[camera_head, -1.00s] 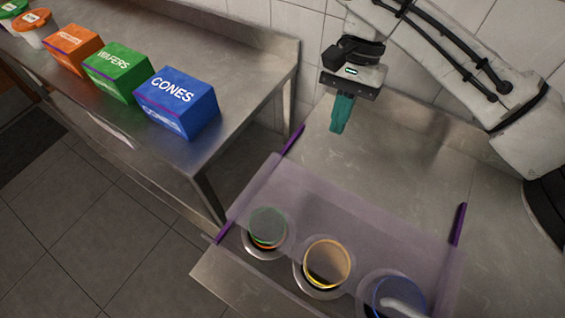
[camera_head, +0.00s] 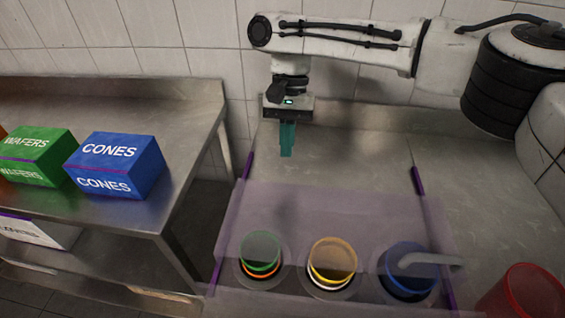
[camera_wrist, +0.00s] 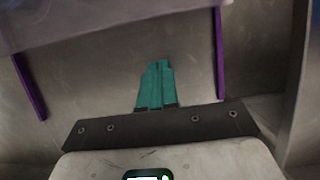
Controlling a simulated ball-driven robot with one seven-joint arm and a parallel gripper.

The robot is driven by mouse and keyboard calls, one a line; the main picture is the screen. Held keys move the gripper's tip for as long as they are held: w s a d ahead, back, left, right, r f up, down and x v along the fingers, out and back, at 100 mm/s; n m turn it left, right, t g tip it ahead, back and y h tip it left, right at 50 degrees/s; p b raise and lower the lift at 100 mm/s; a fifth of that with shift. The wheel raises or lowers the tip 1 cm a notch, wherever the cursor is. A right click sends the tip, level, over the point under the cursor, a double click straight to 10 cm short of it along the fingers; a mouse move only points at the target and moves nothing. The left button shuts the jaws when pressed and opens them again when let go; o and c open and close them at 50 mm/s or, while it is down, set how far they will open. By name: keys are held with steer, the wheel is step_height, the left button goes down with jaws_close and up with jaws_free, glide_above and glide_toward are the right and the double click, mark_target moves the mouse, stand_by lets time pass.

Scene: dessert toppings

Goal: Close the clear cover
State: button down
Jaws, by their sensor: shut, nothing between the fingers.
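The clear cover (camera_head: 305,209) is a see-through, purple-tinted sheet between two purple side rails. In the head view it lies over the front part of the counter, across the round wells that hold a green cup (camera_head: 260,250), a yellow cup (camera_head: 332,260) and a blue cup (camera_head: 408,270). The cover's edge also shows at the top of the wrist view (camera_wrist: 90,22). My gripper (camera_head: 287,154) has teal fingers, shut and empty. It hangs pointing down above the bare counter behind the cover, apart from it.
A blue cones box (camera_head: 115,165) and a green wafers box (camera_head: 38,157) stand on the left steel table (camera_head: 190,150), across a gap. A red container (camera_head: 522,292) is at the front right. The counter (camera_head: 350,155) behind the cover is bare up to the wall.

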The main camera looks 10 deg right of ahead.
mark_target(281, 197)
steer(key=shift+s+a+f+p, duration=0.1)
steer(key=shift+s+a+f, duration=0.15)
steer(key=shift+s, duration=0.45)
steer(key=shift+s+a+f+p, duration=0.15)
steer(key=shift+s+a+f, duration=0.1)
steer(key=shift+s, duration=0.5)
steer(key=shift+s+a+f+p, duration=0.15)
steer(key=shift+s+f, duration=0.1)
steer(key=shift+s, duration=0.45)
steer(key=s+p, duration=0.2)
steer(key=s+a+p, duration=0.1)
steer(key=p, duration=0.1)
steer(key=shift+s+a+r+p, duration=0.1)
steer(key=shift+s+r+p, duration=0.1)
steer(key=shift+s+p, duration=0.15)
steer(key=shift+s+a+f+p, duration=0.1)
steer(key=shift+s+a+p, duration=0.05)
steer(key=shift+s+p, duration=0.15)
steer(key=shift+s+a+f+p, duration=0.1)
steer(key=shift+s+p, duration=0.1)
steer(key=shift+s, duration=0.15)
